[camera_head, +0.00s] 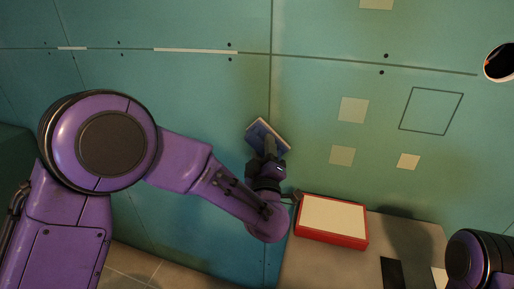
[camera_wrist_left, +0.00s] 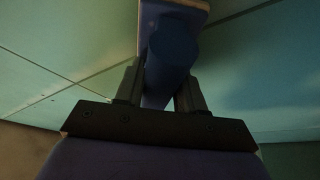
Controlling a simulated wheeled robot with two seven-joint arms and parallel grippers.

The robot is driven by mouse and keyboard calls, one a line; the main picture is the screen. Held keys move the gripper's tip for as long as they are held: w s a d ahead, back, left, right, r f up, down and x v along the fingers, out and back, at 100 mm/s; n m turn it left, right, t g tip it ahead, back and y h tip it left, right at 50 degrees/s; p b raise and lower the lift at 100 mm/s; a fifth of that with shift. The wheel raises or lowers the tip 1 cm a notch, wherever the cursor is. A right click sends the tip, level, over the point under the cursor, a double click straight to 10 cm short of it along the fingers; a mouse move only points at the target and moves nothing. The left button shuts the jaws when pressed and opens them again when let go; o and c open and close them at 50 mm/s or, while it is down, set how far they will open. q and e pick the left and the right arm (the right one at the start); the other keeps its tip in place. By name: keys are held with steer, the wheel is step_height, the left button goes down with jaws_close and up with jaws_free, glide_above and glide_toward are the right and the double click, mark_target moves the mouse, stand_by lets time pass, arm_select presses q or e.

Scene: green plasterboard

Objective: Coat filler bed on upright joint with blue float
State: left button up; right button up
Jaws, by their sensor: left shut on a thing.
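The blue float (camera_head: 259,136) is tilted against or very close to the green plasterboard, over the line of the upright joint (camera_head: 271,90); I cannot tell whether it touches the board. My left gripper (camera_head: 268,164) is shut on the float's handle. In the left wrist view, the blue handle (camera_wrist_left: 170,62) sits between the two black fingers (camera_wrist_left: 160,92), with the float's pale edge beyond. The upright joint shows as a thin dark line above the float, with no clear white filler on it. My right gripper is out of view; only part of that arm shows at lower right.
A red tray (camera_head: 331,240) with a cream surface stands on a grey bench top (camera_head: 318,268) below right. A black flat piece (camera_head: 391,272) lies on the bench. White filler strips (camera_head: 195,51) mark the level joint. Pale patches (camera_head: 353,110) and a round hole (camera_head: 500,62) are at right.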

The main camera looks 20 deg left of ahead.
mark_target(249, 135)
arm_select(q)
steer(key=shift+d, duration=1.7)
step_height(249, 135, up, 3)
steer(key=shift+w+a+f+p, duration=0.1)
steer(key=shift+p, duration=0.85)
steer(key=shift+a, duration=0.4)
steer(key=shift+a+f, duration=0.1)
steer(key=shift+a, duration=1.35)
steer(key=shift+w+a, duration=0.1)
steer(key=shift+a, duration=1.55)
step_height(249, 135, up, 3)
steer(key=shift+f+p, duration=0.15)
steer(key=shift+p, duration=0.95)
steer(key=shift+d+f, duration=0.1)
steer(key=shift+d, duration=0.35)
steer(key=shift+d+b, duration=0.3)
steer(key=shift+d, duration=2.85)
steer(key=shift+a+r+p, duration=0.1)
steer(key=shift+r+p, duration=0.95)
steer(key=shift+r, duration=0.4)
steer(key=shift+a, duration=0.25)
steer(key=a, duration=0.3)
steer(key=shift+a+f, duration=0.1)
steer(key=shift+f, duration=0.05)
steer(key=shift+a, duration=1.7)
steer(key=shift+s, duration=2.95)
